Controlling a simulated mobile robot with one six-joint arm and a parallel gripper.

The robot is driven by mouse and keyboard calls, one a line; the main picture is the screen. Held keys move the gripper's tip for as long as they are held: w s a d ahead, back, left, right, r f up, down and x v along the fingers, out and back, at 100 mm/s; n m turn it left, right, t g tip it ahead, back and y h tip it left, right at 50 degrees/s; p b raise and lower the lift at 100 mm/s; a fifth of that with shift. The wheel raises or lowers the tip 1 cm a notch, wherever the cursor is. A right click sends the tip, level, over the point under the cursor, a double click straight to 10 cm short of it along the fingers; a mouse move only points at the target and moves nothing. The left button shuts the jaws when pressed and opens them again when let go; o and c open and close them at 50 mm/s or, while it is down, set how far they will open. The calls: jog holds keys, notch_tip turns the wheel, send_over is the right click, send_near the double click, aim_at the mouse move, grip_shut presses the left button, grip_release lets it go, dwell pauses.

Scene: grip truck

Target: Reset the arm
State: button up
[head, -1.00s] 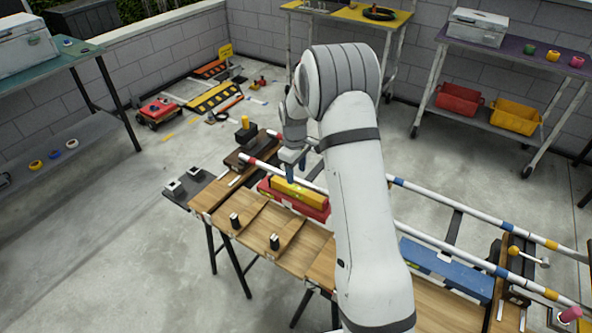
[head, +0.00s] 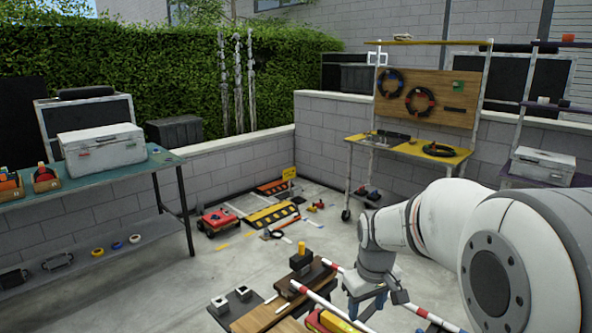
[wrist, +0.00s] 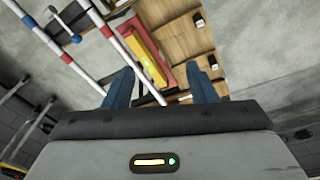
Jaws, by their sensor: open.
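My gripper (head: 368,306) is above the wooden bench at the bottom of the head view, pointing down. In the wrist view its two blue fingers (wrist: 162,85) are spread apart with nothing held between them. Below them lie a yellow block (wrist: 144,52) in a red holder (wrist: 167,76) and a red-and-white striped rail (wrist: 130,60). The yellow block also shows at the bottom edge of the head view (head: 338,322). My arm fills the right of the head view.
The wooden bench (head: 258,316) carries dark blocks and striped rails. A green table (head: 130,170) with a white case stands left. A yellow-topped table (head: 408,146) stands at the back. A red cart (head: 222,220) and striped ramps (head: 272,214) are on the floor.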

jog(key=s+r+m, duration=0.1)
jog(key=s+m, duration=0.1)
jog(key=s, duration=0.7)
jog(key=s+r+m+t, duration=0.1)
jog(key=s+r+m, duration=0.1)
jog(key=s, duration=0.7)
jog(key=shift+r, duration=0.25)
